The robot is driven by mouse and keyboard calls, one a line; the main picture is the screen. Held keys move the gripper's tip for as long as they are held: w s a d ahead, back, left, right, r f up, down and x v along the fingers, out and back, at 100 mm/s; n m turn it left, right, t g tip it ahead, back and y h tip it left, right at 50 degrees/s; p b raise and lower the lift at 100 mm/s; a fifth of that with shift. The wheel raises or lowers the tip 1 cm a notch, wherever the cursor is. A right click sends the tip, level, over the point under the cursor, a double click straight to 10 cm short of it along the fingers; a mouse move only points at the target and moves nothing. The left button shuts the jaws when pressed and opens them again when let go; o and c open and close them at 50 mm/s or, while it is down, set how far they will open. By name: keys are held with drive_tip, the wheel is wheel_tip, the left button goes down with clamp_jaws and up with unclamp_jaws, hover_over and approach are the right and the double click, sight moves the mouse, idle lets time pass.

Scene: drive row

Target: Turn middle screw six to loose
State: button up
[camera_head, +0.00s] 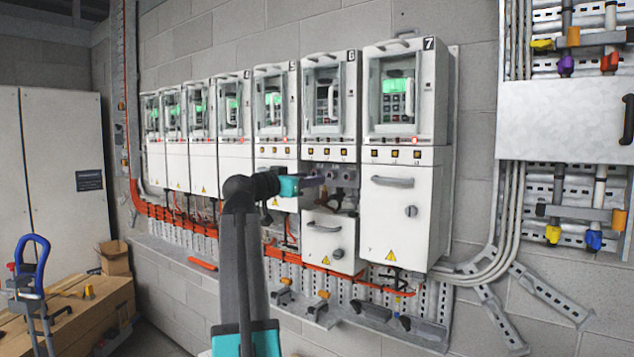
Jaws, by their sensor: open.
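Drive six (331,105) is a white cabinet with a dark display panel and the number 6 at its top right. Below its row of yellow labels is an open recess (346,179) with dark terminal parts. The lower cover (330,243) sits below that recess and has a handle and a round knob. The screws inside are too small to tell apart, and the middle one may be hidden behind my gripper. My gripper (322,181), at the end of my teal wrist, points right at the left part of the recess. Its jaws are open; I see nothing held between them.
Drive seven (405,203), closed, stands close on the right with a projecting handle. Other drives (235,165) line the wall to the left. Orange cables (285,255) and a perforated rail run below. A wooden crate (75,310) stands at lower left.

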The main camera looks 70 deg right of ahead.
drive_tip(key=shift+v, duration=2.1)
